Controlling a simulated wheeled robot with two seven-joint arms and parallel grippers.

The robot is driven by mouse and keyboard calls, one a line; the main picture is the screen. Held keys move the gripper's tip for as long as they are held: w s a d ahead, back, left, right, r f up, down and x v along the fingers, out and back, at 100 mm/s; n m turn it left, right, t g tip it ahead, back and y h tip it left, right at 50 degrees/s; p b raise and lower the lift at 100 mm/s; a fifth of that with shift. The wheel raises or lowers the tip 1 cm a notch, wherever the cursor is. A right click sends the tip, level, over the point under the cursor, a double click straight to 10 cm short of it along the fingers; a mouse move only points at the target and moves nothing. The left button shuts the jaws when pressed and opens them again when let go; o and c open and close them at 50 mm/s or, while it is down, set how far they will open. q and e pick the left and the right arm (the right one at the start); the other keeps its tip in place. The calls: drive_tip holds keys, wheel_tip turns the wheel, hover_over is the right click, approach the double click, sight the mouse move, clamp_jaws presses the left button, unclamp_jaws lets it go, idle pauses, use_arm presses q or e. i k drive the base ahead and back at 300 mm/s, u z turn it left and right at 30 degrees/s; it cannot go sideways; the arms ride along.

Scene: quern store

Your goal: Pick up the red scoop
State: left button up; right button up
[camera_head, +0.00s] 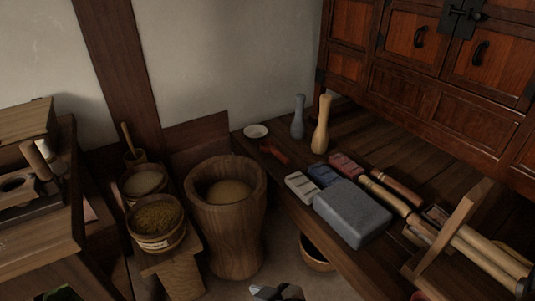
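The red scoop (274,152) appears as a small dark red piece with a thin handle. It lies on the dark wooden bench, just below the white dish (256,131) and left of the grey bottle-shaped piece. It is in dim light, so its exact shape is hard to make out. A grey and black piece at the bottom edge looks like the tip of my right gripper (277,292). It is mostly cut off by the frame, well below the scoop and apart from it. Its opening cannot be told. My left gripper is not in view.
A grey bottle-shaped piece (298,117) and a pale wooden one (321,124) stand close right of the scoop. A grey stone block (352,212) and small blocks lie nearer. A large wooden mortar (230,239) stands left of the bench. A cabinet (432,92) rises behind.

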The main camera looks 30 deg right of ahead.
sight(266, 146)
drive_tip(key=z, duration=0.45)
drive_tip(key=k, duration=0.8)
drive_tip(key=u, duration=1.5)
drive_tip(key=k, duration=0.15)
drive_tip(key=z, duration=1.95)
drive_tip(key=i, duration=1)
drive_tip(key=u, duration=0.3)
